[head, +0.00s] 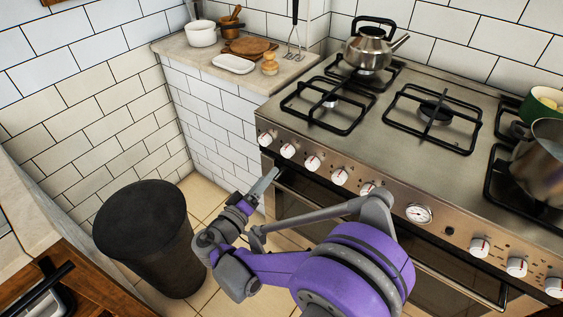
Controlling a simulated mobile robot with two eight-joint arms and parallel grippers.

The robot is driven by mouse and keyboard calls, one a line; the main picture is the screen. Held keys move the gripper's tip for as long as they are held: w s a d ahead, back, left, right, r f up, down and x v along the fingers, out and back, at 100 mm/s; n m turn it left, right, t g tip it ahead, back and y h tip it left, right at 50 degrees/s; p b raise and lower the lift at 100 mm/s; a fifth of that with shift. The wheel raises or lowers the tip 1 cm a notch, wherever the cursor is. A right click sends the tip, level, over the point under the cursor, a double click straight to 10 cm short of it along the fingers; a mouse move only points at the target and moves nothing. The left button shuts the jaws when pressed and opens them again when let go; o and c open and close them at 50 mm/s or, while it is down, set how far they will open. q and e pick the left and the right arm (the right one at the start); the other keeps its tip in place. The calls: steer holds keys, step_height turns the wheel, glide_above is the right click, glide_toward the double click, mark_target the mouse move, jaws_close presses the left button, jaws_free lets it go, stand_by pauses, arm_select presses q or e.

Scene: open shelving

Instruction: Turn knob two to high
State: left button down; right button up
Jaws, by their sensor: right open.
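A steel stove (400,150) carries a row of white-and-silver knobs with red marks along its front panel. The second knob from the left (287,150) is in plain view, with the first knob (265,138) to its left and the third knob (312,162) to its right. No numbers are readable, and the knob's exact setting is too small to tell. My right gripper (264,183) is open and empty, below the left knobs in the picture, near the oven's left edge, touching no knob. My left gripper is out of view.
A kettle (370,46) stands on a back burner, and a steel pot (541,158) sits at the right. The oven handle (460,284) juts out below the panel. A black bin (146,235) stands left of my arm. The counter (185,55) holds dishes.

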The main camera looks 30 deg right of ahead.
mark_target(286, 154)
steer(key=b+x, duration=0.1)
steer(key=x, duration=0.9)
steer(key=shift+d, duration=0.2)
jaws_close()
